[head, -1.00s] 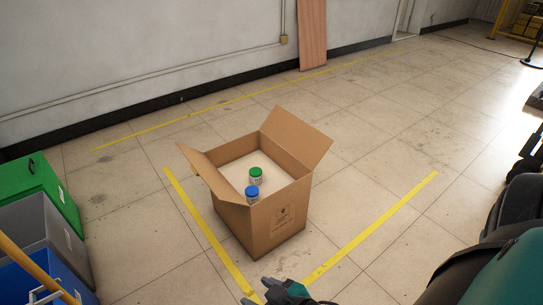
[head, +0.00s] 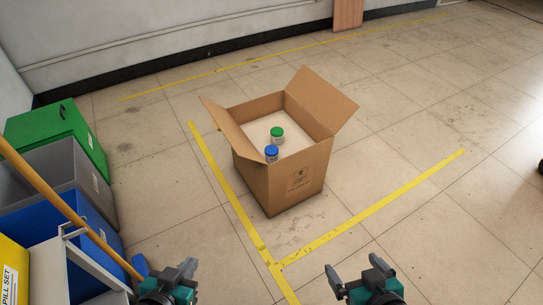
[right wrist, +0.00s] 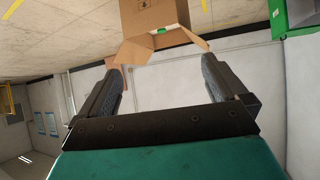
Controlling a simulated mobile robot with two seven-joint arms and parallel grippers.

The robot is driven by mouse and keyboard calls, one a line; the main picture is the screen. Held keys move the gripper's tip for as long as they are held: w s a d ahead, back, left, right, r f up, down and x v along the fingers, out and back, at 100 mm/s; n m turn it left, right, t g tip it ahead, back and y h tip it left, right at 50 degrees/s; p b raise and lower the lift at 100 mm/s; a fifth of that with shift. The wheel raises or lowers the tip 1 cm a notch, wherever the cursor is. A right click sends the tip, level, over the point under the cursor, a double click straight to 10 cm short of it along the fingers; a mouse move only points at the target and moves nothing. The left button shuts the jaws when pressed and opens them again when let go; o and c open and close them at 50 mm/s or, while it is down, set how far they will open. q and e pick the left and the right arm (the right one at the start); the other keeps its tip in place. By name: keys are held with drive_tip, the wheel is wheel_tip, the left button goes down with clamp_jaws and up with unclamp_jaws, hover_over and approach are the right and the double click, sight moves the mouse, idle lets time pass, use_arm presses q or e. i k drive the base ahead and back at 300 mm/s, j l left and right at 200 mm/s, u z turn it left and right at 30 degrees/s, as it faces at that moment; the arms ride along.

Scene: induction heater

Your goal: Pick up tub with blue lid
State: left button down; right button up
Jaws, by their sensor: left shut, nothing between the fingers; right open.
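The tub with the blue lid (head: 271,153) stands upright inside an open cardboard box (head: 290,185), near the box's front wall. A tub with a green lid (head: 277,135) stands just behind it. My left gripper (head: 187,266) is at the bottom edge, left of the box, shut and empty. My right gripper (head: 354,268) is at the bottom, right of and nearer than the box, open and empty. In the right wrist view my right gripper's fingers (right wrist: 162,80) are spread apart, with the box (right wrist: 155,14) beyond them. The blue lid is not seen there.
The box's raised flaps (head: 331,97) stand out at its sides. Green (head: 60,130), grey (head: 65,175) and blue (head: 75,235) bins stand at the left, with a yellow pole (head: 70,213) leaning across them. Yellow tape (head: 375,208) marks the floor. The floor right of the box is clear.

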sight(272, 152)
drive_tip(key=u, duration=1.15)
drive_tip(key=l+u, duration=0.35)
drive_tip(key=i+l+u, duration=0.1)
drive_tip(key=u, duration=0.25)
drive_tip(key=l+u, duration=0.6)
drive_tip(key=k+l+u, duration=0.15)
drive_tip(key=l+u, duration=0.15)
drive_tip(key=l, duration=0.2)
drive_tip(key=k+l+u, duration=0.1)
drive_tip(key=l, duration=0.2)
drive_tip(key=k+l+u, duration=0.1)
drive_tip(key=l, duration=0.2)
drive_tip(key=k+l+u, duration=0.1)
drive_tip(key=l, duration=0.15)
drive_tip(key=k+l, duration=0.1)
drive_tip(key=l, duration=0.2)
drive_tip(key=k+l, duration=0.15)
drive_tip(key=l, duration=0.2)
drive_tip(key=k+l, duration=0.1)
drive_tip(key=l, duration=0.2)
drive_tip(key=k+l, duration=0.15)
drive_tip(key=l, duration=0.15)
